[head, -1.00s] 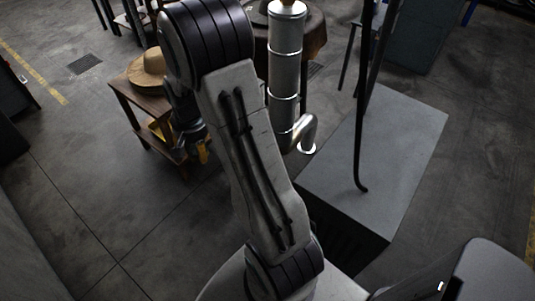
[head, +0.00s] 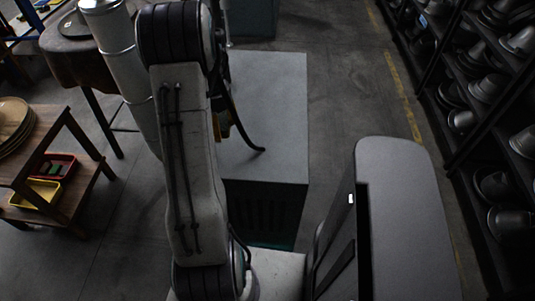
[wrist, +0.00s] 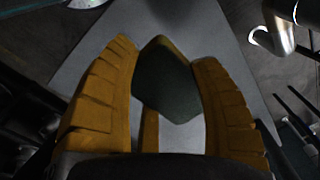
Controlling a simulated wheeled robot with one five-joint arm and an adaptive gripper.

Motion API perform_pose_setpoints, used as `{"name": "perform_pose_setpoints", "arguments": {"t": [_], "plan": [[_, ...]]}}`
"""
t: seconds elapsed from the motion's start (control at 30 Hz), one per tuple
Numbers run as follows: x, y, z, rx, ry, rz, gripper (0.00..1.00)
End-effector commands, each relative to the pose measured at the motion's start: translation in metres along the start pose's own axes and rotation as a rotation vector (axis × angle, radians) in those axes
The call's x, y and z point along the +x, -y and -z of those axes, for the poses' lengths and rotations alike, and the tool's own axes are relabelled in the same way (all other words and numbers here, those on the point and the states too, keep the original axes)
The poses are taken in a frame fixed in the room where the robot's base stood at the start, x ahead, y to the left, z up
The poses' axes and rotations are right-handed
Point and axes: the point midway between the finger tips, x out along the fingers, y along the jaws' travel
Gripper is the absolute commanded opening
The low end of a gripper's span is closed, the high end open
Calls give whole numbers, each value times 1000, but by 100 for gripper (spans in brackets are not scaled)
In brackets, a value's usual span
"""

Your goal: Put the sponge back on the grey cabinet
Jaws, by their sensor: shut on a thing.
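My gripper (wrist: 165,54) is shut on the sponge (wrist: 166,88) in the wrist view. The sponge is dark green with a yellowish edge, gripped between two orange ribbed fingers. The grey cabinet (head: 282,105) stands right of my arm in the head view, with a flat, mostly bare top. Its light grey top (wrist: 215,32) also lies behind the fingers in the wrist view, with the sponge in front of it. The gap between sponge and top cannot be judged. In the head view my arm hides most of the gripper.
A curved black rod (head: 237,122) reaches over the cabinet top. A metal pipe (head: 122,60) stands left of my arm. At left, a wooden stand (head: 66,128) holds a red tray (head: 68,160) and a yellow tray (head: 17,203). Shelves of hat forms (head: 490,88) line the right.

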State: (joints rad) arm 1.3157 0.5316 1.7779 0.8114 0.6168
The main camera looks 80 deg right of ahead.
Motion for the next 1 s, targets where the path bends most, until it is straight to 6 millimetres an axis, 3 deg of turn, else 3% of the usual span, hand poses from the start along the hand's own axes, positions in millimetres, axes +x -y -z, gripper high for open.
{"name": "perform_pose_setpoints", "arguments": {"t": [0.27, 0.7, 1.0], "plan": [[13, -33, 22, 66, 9, -8, 33], [60, -99, 63, 66, 8, -9, 33], [73, -117, 76, 61, 5, -8, 33]]}}
